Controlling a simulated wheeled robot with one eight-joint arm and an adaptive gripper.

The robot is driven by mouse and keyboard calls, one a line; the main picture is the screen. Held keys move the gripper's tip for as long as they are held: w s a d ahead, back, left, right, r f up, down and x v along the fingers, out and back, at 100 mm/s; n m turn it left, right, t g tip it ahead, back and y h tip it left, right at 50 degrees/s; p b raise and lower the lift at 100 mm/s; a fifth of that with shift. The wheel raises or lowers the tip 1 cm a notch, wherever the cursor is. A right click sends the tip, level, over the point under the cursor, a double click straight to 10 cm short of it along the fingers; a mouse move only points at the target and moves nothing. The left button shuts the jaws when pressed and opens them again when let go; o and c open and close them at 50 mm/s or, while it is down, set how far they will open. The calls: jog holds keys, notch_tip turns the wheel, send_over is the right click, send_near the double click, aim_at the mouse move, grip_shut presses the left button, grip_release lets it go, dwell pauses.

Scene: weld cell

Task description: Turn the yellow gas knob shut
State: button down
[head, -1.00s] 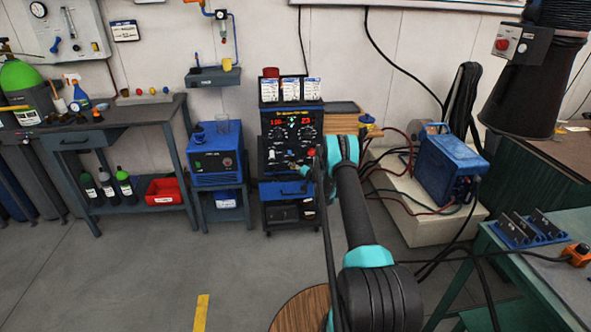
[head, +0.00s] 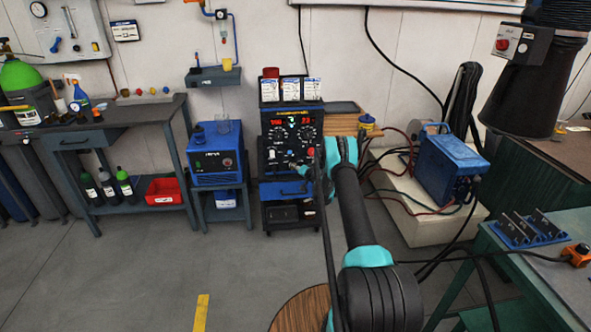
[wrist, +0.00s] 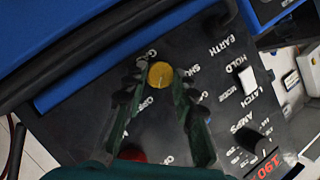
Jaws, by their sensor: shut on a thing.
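The yellow gas knob (wrist: 161,75) is round and sits on the dark front panel (wrist: 85,110) of the welding machine, in the upper middle of the wrist view. My gripper (wrist: 160,83) has its two dark fingers on either side of the knob, shut on it. In the head view my gripper (head: 298,165) is at the lower front of the welding machine (head: 290,90). The yellow knob itself cannot be made out there.
In the wrist view, a red knob (wrist: 132,154), a white switch (wrist: 248,80) and a black knob (wrist: 252,138) share the panel. A blue unit (head: 216,154) stands left of the machine. A blue power source (head: 450,165) with cables stands right. The floor in front is clear.

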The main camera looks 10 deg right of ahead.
jog(key=shift+a+r+n+g+h, duration=0.15)
jog(key=shift+a+n+h, duration=0.1)
jog(key=shift+n+h, duration=1.5)
jog(key=shift+a+n+g+h, duration=0.1)
jog(key=shift+a+n+h, duration=0.2)
jog(key=shift+n+h, duration=1.4)
jog(key=shift+a+r+n+g+h, duration=0.15)
jog(key=shift+a+n+h, duration=0.1)
jog(key=shift+n+h, duration=1.5)
jog(key=shift+f+n+y, duration=0.1)
jog(key=shift+n+y, duration=0.2)
jog(key=shift+n, duration=0.1)
jog(key=c, duration=1.2)
grip_release()
